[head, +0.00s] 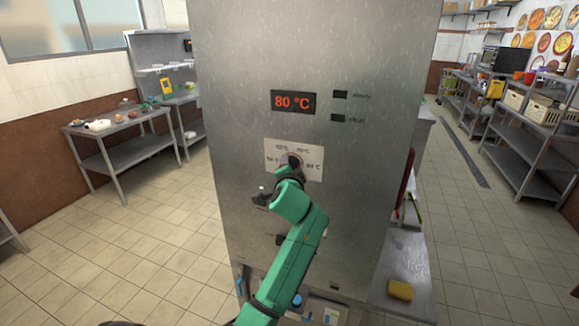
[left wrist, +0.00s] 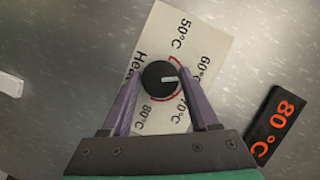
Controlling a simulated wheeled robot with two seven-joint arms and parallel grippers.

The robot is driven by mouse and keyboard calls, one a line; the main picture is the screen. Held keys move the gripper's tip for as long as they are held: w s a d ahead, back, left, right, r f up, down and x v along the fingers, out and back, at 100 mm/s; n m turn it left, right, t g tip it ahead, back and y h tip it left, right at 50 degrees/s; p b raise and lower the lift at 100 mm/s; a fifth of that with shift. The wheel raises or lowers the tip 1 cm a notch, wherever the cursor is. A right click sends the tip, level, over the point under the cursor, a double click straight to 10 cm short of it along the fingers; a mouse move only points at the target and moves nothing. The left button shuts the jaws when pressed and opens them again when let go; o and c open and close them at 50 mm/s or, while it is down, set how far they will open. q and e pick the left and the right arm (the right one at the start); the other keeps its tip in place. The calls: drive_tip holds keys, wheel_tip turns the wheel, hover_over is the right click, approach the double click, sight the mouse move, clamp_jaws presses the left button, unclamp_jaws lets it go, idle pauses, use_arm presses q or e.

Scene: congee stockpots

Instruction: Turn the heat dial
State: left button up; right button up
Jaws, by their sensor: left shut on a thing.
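The round black heat dial (head: 292,160) sits on a white label plate (head: 310,160) on the front of a tall steel cabinet (head: 235,60). In the left wrist view the dial (left wrist: 158,76) has a white mark pointing right, roughly toward the 60°C print. The plate (left wrist: 196,35) also reads 50°C, 70°C and 80°C. A red-lit display (head: 294,102) above reads 80 °C; it also shows in the left wrist view (left wrist: 275,125). My left gripper (left wrist: 160,85) has its purple fingers on both sides of the dial, shut on it. In the head view it partly hides the dial. My right gripper is out of view.
Two small dark buttons (head: 339,106) are right of the display. A metal table (head: 110,145) with food stands at left, and shelves (head: 530,140) stand at right. A yellow sponge (head: 400,290) lies at the lower right. The tiled floor is mostly clear.

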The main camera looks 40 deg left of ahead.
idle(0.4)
use_arm(q)
drive_tip(key=o, duration=1.4)
drive_tip(key=b+v, duration=0.4)
drive_tip(key=v, duration=1)
drive_tip(key=shift+s+d, duration=0.1)
drive_tip(key=shift+s, duration=0.15)
